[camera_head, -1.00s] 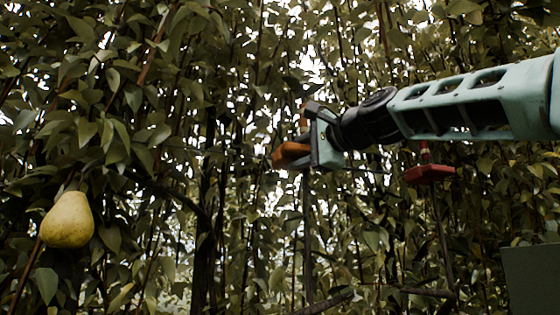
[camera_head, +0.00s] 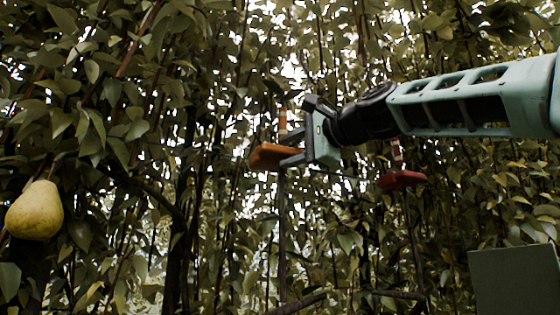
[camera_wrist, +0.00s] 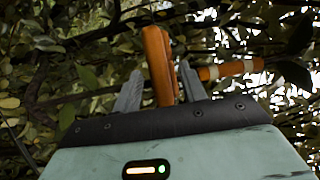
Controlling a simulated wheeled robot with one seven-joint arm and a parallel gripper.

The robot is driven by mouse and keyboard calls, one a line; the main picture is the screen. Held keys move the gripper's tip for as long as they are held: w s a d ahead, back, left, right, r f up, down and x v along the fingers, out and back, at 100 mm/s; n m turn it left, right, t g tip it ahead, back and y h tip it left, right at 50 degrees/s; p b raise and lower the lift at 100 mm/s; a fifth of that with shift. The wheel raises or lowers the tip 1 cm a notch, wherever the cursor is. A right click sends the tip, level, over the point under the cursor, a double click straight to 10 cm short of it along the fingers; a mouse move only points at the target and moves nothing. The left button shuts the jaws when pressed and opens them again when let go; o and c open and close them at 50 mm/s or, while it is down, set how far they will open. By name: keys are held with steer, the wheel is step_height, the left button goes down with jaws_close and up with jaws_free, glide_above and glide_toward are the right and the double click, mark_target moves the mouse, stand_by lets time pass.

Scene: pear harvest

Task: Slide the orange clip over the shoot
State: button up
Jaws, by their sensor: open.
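The orange clip (camera_head: 266,158) is at the banded upper part of a thin upright shoot (camera_head: 282,215). In the wrist view the clip (camera_wrist: 158,62) stands between my finger tips, with the shoot's orange and white band (camera_wrist: 230,69) to its right. The shoot passes at or behind the clip; I cannot tell whether the clip fully encircles it. My gripper (camera_head: 296,148) is open, coming from the right. Its two fingers also show in the wrist view (camera_wrist: 160,88), one on each side of the clip, with narrow gaps.
A red clip (camera_head: 402,180) sits on another banded shoot below my forearm. A yellow pear (camera_head: 35,211) hangs at the left. Dense leaves and branches fill the background. A dark green box-like surface (camera_head: 515,280) is at the lower right.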

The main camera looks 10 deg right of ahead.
steer(key=b+v, duration=0.4)
steer(key=v, duration=0.9)
steer(key=shift+d, duration=0.15)
